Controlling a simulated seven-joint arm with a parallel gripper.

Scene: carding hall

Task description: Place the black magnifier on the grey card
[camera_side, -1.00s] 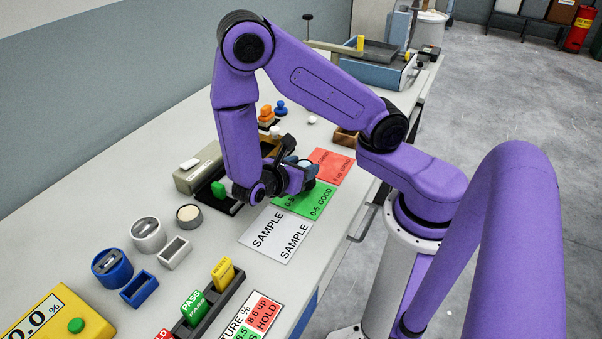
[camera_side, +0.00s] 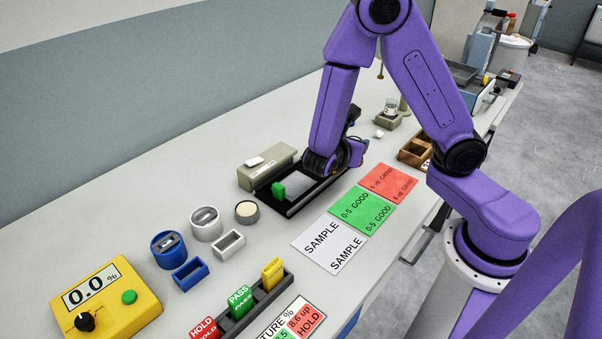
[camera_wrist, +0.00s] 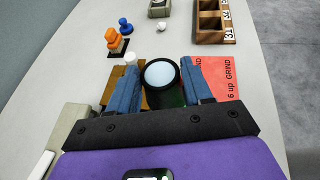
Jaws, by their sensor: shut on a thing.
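The black magnifier (camera_wrist: 160,73), a round pale lens in a dark rim, shows in the wrist view between the two blue fingers of my gripper (camera_wrist: 161,76). The gripper is shut on it. In the side view my gripper (camera_side: 350,152) is low at the far right end of a black tray, and I cannot make out the magnifier there. A grey square (camera_side: 301,183), which looks like the grey card, lies in that tray behind a green block. My wrist hides part of the tray, and I cannot tell how high the magnifier is held.
The black tray (camera_side: 287,208) adjoins a beige box (camera_side: 265,170). White SAMPLE (camera_side: 328,243), green GOOD (camera_side: 362,212) and red (camera_side: 388,183) cards lie in front. Orange and blue knobbed pieces (camera_wrist: 113,38) and a wooden compartment box (camera_wrist: 209,23) stand beyond the gripper.

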